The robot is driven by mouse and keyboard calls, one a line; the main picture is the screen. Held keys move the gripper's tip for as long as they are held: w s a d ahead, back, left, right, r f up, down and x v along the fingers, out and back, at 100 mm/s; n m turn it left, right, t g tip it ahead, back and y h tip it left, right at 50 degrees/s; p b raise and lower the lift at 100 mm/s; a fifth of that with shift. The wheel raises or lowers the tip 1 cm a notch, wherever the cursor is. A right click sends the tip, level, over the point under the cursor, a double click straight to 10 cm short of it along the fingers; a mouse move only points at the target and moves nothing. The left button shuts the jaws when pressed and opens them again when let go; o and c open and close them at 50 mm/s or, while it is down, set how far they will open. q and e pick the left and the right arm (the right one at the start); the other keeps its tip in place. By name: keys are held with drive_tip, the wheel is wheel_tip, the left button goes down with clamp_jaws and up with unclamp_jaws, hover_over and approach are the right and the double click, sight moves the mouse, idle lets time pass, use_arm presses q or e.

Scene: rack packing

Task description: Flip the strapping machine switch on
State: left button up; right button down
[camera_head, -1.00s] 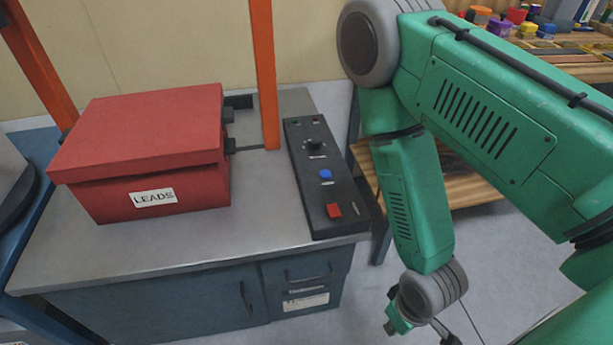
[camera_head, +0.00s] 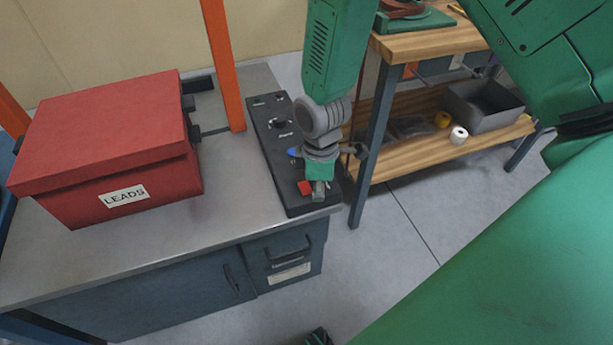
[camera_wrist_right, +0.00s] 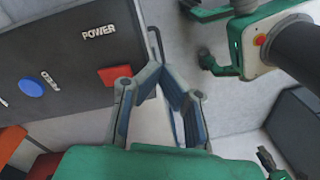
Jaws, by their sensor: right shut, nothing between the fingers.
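The black control panel (camera_head: 266,135) of the strapping machine lies along the right edge of the metal bench top. Its red switch (camera_head: 304,187) is at the near end; in the right wrist view the red switch (camera_wrist_right: 114,75) sits beside the label POWER. A blue FEED button (camera_wrist_right: 31,88) is farther left there. My right gripper (camera_head: 319,195) is over the near end of the panel, just right of the red switch. Its fingers are shut and empty; contact with the switch cannot be told. The switch's on or off position is unclear.
A red box (camera_head: 100,145) labelled LEADS stands left of the panel, with an orange post (camera_head: 223,70) between them. A wooden shelf unit (camera_head: 400,175) with a grey bin (camera_head: 490,105) stands at right. Open floor lies between bench and shelf.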

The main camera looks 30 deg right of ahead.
sight(306, 187)
drive_tip(key=w+r+n+p, duration=0.1)
drive_tip(key=w+r+n, duration=0.3)
drive_tip(key=r, duration=0.7)
drive_tip(key=shift+w+d+r+n+g, duration=0.15)
drive_tip(key=shift+w+r+n+g, duration=0.25)
drive_tip(key=shift+w, duration=0.65)
drive_tip(key=shift+f, duration=0.1)
drive_tip(key=f+b, duration=0.1)
drive_tip(key=f, duration=0.3)
drive_tip(key=s+f+b, duration=0.1)
drive_tip(key=f, duration=0.4)
drive_tip(key=f+b, duration=0.1)
drive_tip(key=f, duration=0.3)
drive_tip(key=shift+s+f, duration=0.3)
drive_tip(key=shift+s, duration=0.05)
drive_tip(key=shift+f, duration=0.15)
drive_tip(key=shift+a, duration=0.2)
drive_tip(key=shift+f, duration=0.15)
drive_tip(key=shift+w+d+r+p, duration=0.2)
drive_tip(key=shift+w+r+p, duration=0.15)
drive_tip(key=shift+w+p, duration=0.25)
